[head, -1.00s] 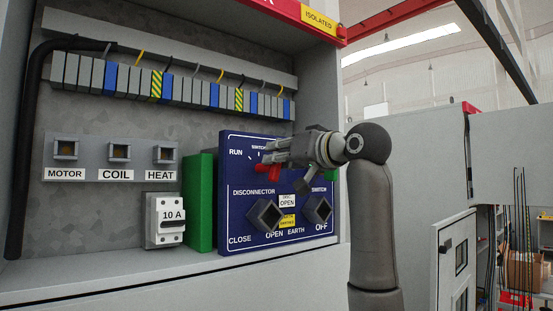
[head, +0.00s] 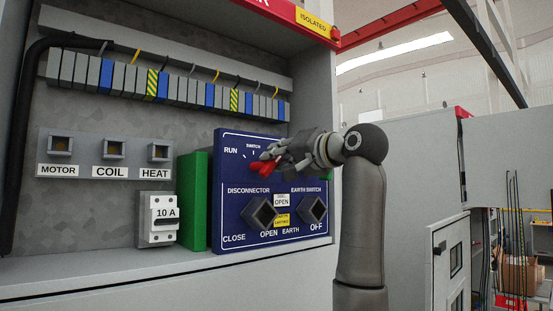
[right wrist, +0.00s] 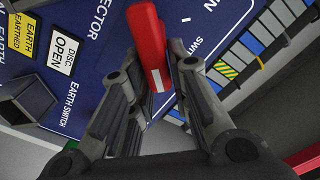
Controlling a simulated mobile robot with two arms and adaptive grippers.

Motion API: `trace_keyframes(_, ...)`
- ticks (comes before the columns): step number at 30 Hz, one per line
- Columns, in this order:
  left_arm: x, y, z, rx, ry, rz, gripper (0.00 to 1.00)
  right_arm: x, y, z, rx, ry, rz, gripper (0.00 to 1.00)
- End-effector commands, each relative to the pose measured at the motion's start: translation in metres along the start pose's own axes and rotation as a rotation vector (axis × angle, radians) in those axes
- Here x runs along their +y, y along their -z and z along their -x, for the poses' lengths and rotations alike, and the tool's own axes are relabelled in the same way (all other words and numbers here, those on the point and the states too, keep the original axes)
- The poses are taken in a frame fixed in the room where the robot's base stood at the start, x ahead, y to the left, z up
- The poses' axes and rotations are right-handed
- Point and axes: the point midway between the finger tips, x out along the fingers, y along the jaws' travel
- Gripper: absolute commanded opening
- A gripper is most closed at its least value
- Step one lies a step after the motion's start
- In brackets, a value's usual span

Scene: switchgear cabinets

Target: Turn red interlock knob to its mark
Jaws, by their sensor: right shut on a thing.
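The red interlock knob (head: 262,166) sits in the upper part of the blue panel (head: 232,212), under the words RUN and SWITCH. My right gripper (head: 272,158) reaches in from the right and is shut on the knob. In the right wrist view the red knob (right wrist: 148,45) lies between the two fingers of the gripper (right wrist: 160,85), with a white line on its end. A short white tick on the panel shows near it there. The knob's base is partly hidden by the fingers. My left gripper is not in view.
Below the knob are two dark square sockets, one for the disconnector (head: 262,214) and one for the earth switch (head: 313,208). A green block (head: 194,200) and a 10 A breaker (head: 158,219) stand left of the panel. A terminal row (head: 165,85) runs above.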

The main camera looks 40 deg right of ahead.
Motion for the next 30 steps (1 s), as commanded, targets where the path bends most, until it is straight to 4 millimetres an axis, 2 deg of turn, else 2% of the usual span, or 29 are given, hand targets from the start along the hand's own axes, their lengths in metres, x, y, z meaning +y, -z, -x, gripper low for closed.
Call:
trace_keyframes(8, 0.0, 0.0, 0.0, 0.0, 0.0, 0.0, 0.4, 0.0, 0.0, 0.0, 0.0, 0.0, 0.0, 0.0)
trace_keyframes(9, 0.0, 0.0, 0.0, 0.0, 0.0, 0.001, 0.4, 0.0, 0.0, 0.0, 0.0, 0.0, 0.0, 0.19)
trace_keyframes(13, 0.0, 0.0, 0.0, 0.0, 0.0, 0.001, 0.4, 0.0, 0.0, 0.0, 0.0, 0.0, 0.0, 0.36)
trace_keyframes(14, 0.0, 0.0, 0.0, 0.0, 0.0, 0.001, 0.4, 0.0, 0.0, 0.0, 0.0, 0.0, 0.0, 0.38)
trace_keyframes(24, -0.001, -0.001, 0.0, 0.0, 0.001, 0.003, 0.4, 0.0, 0.001, 0.003, 0.001, 0.001, 0.001, 0.38)
trace_keyframes(26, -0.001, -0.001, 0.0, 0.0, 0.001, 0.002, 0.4, 0.0, 0.001, 0.008, 0.002, 0.001, 0.001, 0.38)
trace_keyframes(30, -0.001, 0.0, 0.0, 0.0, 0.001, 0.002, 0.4, -0.001, 0.001, 0.03, 0.004, 0.003, 0.002, 0.38)
